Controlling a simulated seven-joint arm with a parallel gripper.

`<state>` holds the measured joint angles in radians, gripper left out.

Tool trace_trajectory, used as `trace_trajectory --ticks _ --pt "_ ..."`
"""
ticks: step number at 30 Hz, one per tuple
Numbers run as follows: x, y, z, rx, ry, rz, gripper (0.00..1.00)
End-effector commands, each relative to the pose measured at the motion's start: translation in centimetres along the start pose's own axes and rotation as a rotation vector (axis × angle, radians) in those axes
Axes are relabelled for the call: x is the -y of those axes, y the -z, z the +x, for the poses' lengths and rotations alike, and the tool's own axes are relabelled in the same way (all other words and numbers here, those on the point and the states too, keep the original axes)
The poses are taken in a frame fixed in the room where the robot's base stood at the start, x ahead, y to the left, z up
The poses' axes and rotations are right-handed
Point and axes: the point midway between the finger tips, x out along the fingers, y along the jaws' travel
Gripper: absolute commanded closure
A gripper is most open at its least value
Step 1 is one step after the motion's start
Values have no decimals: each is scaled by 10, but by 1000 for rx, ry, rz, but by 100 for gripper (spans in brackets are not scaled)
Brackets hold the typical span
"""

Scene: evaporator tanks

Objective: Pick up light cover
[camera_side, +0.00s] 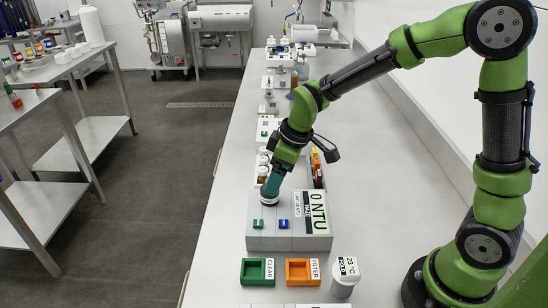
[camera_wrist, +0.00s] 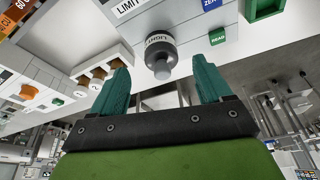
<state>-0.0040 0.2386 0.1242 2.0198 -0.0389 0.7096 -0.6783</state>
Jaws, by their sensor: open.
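The light cover is a dark round cap with a pale band marked "LIGHT" and a grey knob; it shows in the wrist view (camera_wrist: 160,55). It sits on a grey meter (camera_side: 262,240), whose panel reads "0 NTU". In the side view its band (camera_side: 269,203) shows just below my gripper (camera_side: 271,190). In the wrist view my gripper's teal fingers (camera_wrist: 163,72) are apart, with the knob in the gap between their tips. I see no finger touching the cover. The fingers are small and partly merged with the cover in the side view.
A green tray marked "CLEAR" (camera_side: 258,271), an orange tray marked "FILTER" (camera_side: 302,271) and a white jar (camera_side: 345,277) stand in front of the meter. A vial rack (camera_wrist: 100,70) is close beside the cover. The bench's left strip (camera_side: 222,220) is clear.

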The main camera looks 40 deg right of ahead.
Motion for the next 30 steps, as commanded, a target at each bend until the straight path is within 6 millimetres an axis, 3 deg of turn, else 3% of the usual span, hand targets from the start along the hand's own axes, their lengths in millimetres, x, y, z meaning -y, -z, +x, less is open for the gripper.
trace_trajectory --ticks 5,13,22,30 --pt "1 1 13 2 2 -1 22" --pt "2 5 51 3 2 1 22" --pt "1 6 56 -1 0 1 22" --pt "1 6 56 -1 0 1 62"
